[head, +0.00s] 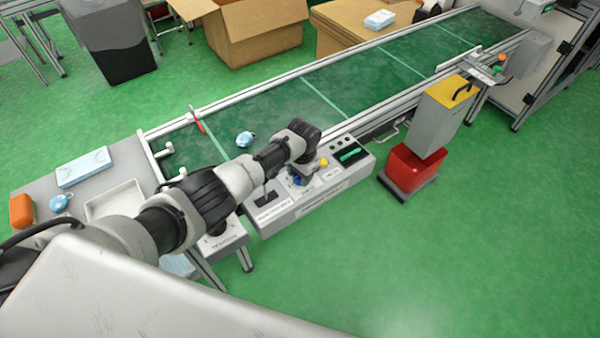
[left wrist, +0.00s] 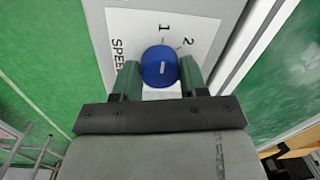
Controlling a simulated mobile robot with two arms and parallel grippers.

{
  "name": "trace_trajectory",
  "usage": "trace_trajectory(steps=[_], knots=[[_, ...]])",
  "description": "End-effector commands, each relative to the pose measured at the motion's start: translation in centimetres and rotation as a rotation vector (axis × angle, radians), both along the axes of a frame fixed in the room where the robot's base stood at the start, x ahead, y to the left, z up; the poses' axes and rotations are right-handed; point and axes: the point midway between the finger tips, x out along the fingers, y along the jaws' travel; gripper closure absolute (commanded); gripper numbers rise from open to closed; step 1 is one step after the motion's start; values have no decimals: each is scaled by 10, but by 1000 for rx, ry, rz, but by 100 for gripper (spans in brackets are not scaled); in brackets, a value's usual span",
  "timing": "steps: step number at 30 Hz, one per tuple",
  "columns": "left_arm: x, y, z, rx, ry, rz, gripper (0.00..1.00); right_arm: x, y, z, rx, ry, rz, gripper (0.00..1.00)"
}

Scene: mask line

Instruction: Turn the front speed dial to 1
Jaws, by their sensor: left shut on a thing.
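The blue speed dial (left wrist: 159,66) sits on a light grey panel (left wrist: 205,28) in the left wrist view, with the printed numbers 1 and 2 above it and the word SPEED at left. A short white mark on its face runs nearly up and down in the picture, roughly toward the 1. My left gripper (left wrist: 158,78) has its two green fingers on either side of the dial, shut on it. In the head view, a bit of the blue dial (head: 296,181) shows under my left gripper (head: 298,176) on the control box (head: 345,181). My right gripper is not in view.
The control box also carries a black lever (head: 267,197), a yellow button (head: 323,162) and a green switch (head: 350,155). The green conveyor (head: 345,85) runs behind it. A grey post with a red base (head: 410,165) stands at right. Floor in front is clear.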

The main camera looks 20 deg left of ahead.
Motion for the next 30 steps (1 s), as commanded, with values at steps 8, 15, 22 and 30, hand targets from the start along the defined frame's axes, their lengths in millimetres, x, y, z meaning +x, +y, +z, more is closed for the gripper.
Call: trace_trajectory(steps=[8, 15, 22, 30], knots=[[0, 0, 0, -1, 0, 1, 32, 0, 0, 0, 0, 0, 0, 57], [0, 0, 2, -1, 0, 0, 32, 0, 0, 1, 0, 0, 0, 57], [0, -1, 36, -2, -4, 0, 32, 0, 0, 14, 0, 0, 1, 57], [-2, -4, 86, -1, -3, 1, 32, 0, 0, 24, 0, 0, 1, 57]])
